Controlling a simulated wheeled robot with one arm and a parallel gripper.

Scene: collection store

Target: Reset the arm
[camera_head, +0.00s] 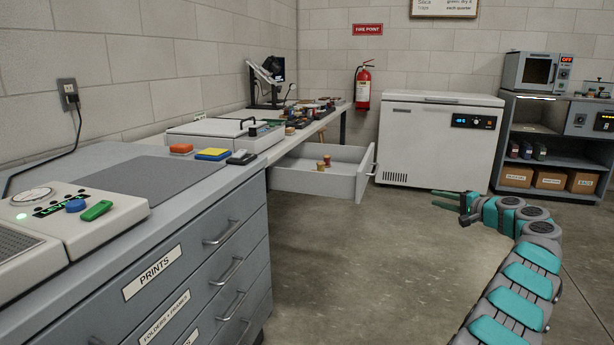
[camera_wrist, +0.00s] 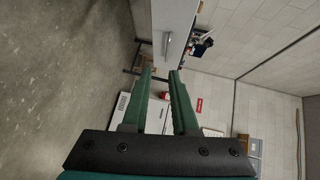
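My arm (camera_head: 522,285) reaches in from the lower right of the head view, out over the bare floor. My gripper (camera_head: 437,199) is at its far end, pointing left, with its two green fingers apart. In the wrist view, my gripper (camera_wrist: 160,72) also shows its fingers apart, with nothing between them. The gripper touches nothing and is clear of the open drawer (camera_head: 310,184) to its left and the white chest freezer (camera_head: 430,150) behind it.
A grey cabinet (camera_head: 205,262) with labelled drawers stands at left. The open drawer holds small tan pieces (camera_head: 323,164). A shelf unit (camera_head: 560,140) stands at right. The middle floor (camera_head: 370,270) is clear.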

